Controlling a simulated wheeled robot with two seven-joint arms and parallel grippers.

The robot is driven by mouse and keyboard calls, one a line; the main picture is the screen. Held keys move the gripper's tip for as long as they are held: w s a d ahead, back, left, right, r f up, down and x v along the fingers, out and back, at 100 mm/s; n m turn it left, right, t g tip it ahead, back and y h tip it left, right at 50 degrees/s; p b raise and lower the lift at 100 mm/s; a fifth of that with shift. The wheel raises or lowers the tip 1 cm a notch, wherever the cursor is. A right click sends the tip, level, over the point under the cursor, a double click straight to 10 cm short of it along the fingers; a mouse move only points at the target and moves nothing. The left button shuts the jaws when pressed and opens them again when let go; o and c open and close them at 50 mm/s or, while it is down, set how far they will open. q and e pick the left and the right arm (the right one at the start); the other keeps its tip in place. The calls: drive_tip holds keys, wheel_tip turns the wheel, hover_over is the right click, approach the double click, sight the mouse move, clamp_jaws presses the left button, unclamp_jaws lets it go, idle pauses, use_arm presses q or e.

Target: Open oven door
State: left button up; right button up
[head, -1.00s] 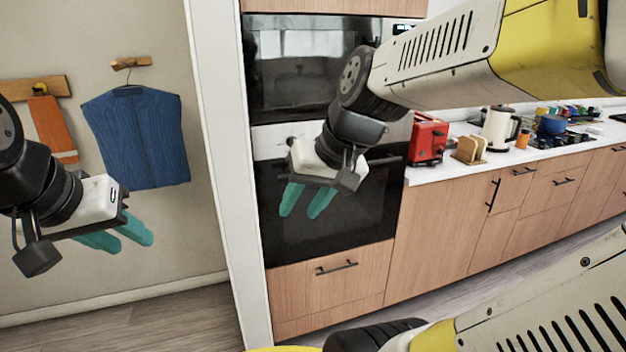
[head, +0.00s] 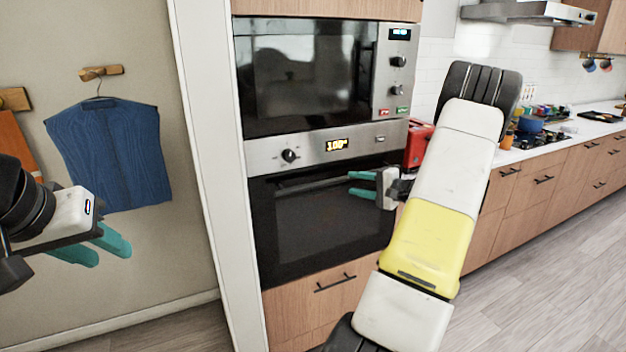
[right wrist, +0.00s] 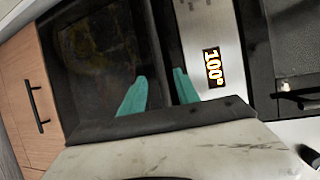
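The oven door (head: 335,222) is black glass and looks closed, below a steel panel with a knob and lit display. Its dark handle bar (head: 305,184) runs along the top edge of the door. My right gripper (head: 360,184) is in front of the upper right part of the door, with its teal fingers apart and pointing left. In the right wrist view, my right gripper (right wrist: 160,92) has spread fingers over the dark door near the panel. I cannot tell if the handle lies between them. My left gripper (head: 95,249) is open and empty at the far left, away from the oven.
A microwave (head: 310,75) sits above the oven. A wooden drawer (head: 320,300) with a black handle is below. A red toaster (head: 417,142) stands on the counter at right. A blue garment (head: 110,155) hangs on the left wall. The floor at right is clear.

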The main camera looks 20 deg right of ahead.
sight(340, 181)
drive_tip(key=x, duration=0.7)
drive_tip(key=shift+w+f, duration=0.15)
drive_tip(key=shift+w, duration=0.2)
drive_tip(key=shift+c, duration=0.2)
clamp_jaws()
idle(0.9)
